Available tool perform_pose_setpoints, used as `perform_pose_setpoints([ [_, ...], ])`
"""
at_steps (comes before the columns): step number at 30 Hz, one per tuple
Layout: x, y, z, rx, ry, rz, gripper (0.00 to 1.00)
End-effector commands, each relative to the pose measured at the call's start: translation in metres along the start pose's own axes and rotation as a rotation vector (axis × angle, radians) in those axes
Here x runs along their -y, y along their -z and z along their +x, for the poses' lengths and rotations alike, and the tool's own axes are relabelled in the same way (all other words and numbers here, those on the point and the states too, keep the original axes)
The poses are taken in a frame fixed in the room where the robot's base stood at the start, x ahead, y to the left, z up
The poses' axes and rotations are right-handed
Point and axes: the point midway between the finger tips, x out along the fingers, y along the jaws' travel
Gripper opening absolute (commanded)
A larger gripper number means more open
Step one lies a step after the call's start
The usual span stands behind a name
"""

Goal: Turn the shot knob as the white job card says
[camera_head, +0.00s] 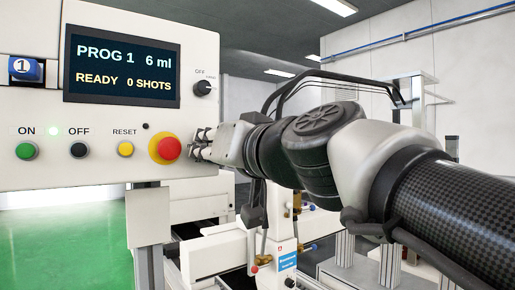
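A black rotary knob (204,88) sits at the panel's right edge, with "OFF" printed above it and a smaller label too small to read. I cannot tell for certain that it is the shot knob. The display (122,67) reads "PROG 1 6 ml" and "READY 0 SHOTS". No white job card is in view. My gripper (199,144) is at the panel's right side, below the black knob and just right of the red mushroom button (168,148). Its fingers are seen edge-on, so their opening and any contact with the panel are unclear.
Machine frames stand below and behind my arm. Green floor (70,240) is clear at lower left.

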Motion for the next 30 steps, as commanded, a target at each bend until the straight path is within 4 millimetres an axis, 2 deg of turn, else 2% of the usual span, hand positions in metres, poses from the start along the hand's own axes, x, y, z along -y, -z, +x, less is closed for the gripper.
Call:
perform_pose_setpoints([
  [21, -0.0001, 0.0026, -0.0007, -0.006, 0.001, 0.496, 0.00],
  [30, -0.0002, 0.0027, -0.0008, -0.006, 0.001, 0.629, 0.00],
])
